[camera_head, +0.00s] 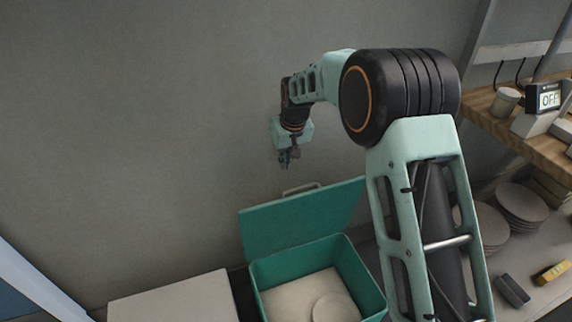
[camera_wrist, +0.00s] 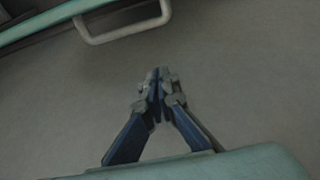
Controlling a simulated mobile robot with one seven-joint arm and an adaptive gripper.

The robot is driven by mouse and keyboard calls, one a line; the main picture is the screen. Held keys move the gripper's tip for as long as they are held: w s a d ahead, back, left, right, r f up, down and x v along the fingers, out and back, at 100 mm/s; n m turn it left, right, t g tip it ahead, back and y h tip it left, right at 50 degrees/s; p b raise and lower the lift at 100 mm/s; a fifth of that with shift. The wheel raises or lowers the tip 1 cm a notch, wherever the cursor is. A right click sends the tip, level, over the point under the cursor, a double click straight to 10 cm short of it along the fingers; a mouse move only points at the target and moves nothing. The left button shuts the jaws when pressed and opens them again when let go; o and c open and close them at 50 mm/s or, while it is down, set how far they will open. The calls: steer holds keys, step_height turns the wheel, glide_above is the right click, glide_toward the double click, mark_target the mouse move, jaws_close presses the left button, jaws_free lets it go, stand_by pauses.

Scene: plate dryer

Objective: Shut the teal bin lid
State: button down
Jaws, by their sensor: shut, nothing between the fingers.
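The teal bin (camera_head: 357,275) stands low in the head view, open at the top, with pale contents and a round plate (camera_head: 336,308) inside. Its teal lid (camera_head: 290,222) is raised and tilted up at the back edge, toward the wall. A metal handle (camera_head: 301,189) sits on the lid's upper edge. My gripper (camera_head: 289,160) is above the lid, near the wall and apart from the handle. In the wrist view my gripper (camera_wrist: 160,75) is shut and empty, with the handle (camera_wrist: 125,25) and lid edge (camera_wrist: 40,32) at the top left.
A pale flat-topped block (camera_head: 175,300) stands left of the bin. To the right are stacked plates (camera_head: 522,203), a wooden shelf (camera_head: 540,142) with a display reading OFF (camera_head: 549,97), and a yellow item (camera_head: 553,272). The grey wall is bare on the left.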

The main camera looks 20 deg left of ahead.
steer(key=b+x, duration=0.1)
steer(key=x, duration=0.6)
steer(key=shift+s+d+f+b, duration=0.1)
steer(key=shift+f+b, duration=0.05)
steer(key=shift+b, duration=0.15)
steer(key=shift+s+d+r+b, duration=0.1)
steer(key=shift+s+d+b, duration=0.1)
steer(key=shift+s+d, duration=0.45)
steer(key=shift+s+d+r+b, duration=0.2)
steer(key=shift+s+d, duration=0.25)
steer(key=shift+s, duration=0.4)
steer(key=shift+s, duration=0.15)
